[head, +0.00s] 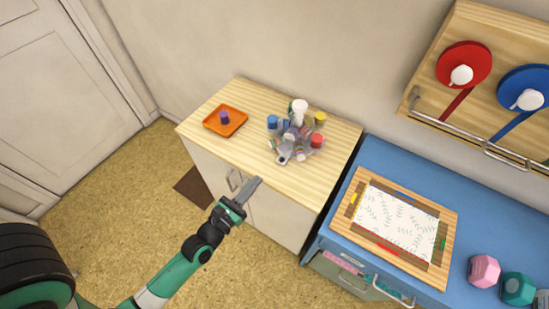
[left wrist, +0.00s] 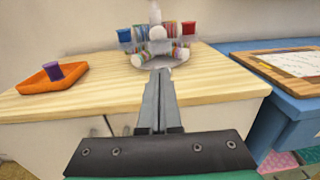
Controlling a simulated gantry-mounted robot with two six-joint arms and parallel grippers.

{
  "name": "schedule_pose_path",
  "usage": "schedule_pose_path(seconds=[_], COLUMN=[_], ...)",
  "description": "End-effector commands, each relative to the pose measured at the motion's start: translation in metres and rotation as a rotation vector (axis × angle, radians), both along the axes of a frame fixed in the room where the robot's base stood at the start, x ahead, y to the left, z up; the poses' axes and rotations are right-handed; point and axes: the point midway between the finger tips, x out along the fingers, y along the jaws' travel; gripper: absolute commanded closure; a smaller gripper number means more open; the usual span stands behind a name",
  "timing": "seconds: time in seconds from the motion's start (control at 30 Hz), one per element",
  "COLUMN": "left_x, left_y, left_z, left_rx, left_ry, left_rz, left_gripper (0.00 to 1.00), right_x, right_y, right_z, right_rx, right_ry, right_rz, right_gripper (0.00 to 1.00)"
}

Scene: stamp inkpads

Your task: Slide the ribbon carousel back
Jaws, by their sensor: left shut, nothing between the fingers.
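The ribbon carousel (head: 296,135) stands on the wooden cabinet top (head: 325,175), right of its middle. It has a grey base, a white top knob, and red, blue and yellow pieces around it. In the left wrist view the carousel (left wrist: 157,45) is straight ahead, with striped ribbon rolls and its grey round base partly behind my fingertips. My left gripper (head: 256,184) is shut and empty, at the cabinet's front edge, apart from the carousel by a short gap in the head view. In the left wrist view the shut fingers (left wrist: 159,75) point at the carousel's base. My right gripper is not in view.
An orange tray (head: 212,127) with a purple piece (head: 224,117) sits on the cabinet's left side. To the right, a blue table (head: 325,225) holds a wooden board with a patterned sheet (head: 395,222). Pink and teal blocks lie further right. Bare wood lies behind the tray.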

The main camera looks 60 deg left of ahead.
Motion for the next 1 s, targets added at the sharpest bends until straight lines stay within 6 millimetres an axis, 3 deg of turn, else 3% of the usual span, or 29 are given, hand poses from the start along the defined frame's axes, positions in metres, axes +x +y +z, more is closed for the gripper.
schedule_pose_path(seconds=[0.2,0.43,0.6,1.0], left_x=[0.046,0.083,0.095,0.101], left_y=[0.020,0.036,0.041,0.041], left_z=[0.003,0.001,0.000,0.000], left_rx=[0.002,0.001,0.000,-0.002], left_ry=[-0.001,-0.001,0.000,-0.001], left_rz=[0.000,-0.001,-0.001,-0.007], left_gripper=[1.00,1.00,1.00,1.00], right_x=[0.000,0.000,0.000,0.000], right_y=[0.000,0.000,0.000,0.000], right_z=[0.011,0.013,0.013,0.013], right_rx=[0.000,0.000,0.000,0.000], right_ry=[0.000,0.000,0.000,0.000], right_rz=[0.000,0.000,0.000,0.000], right_gripper=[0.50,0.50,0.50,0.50])
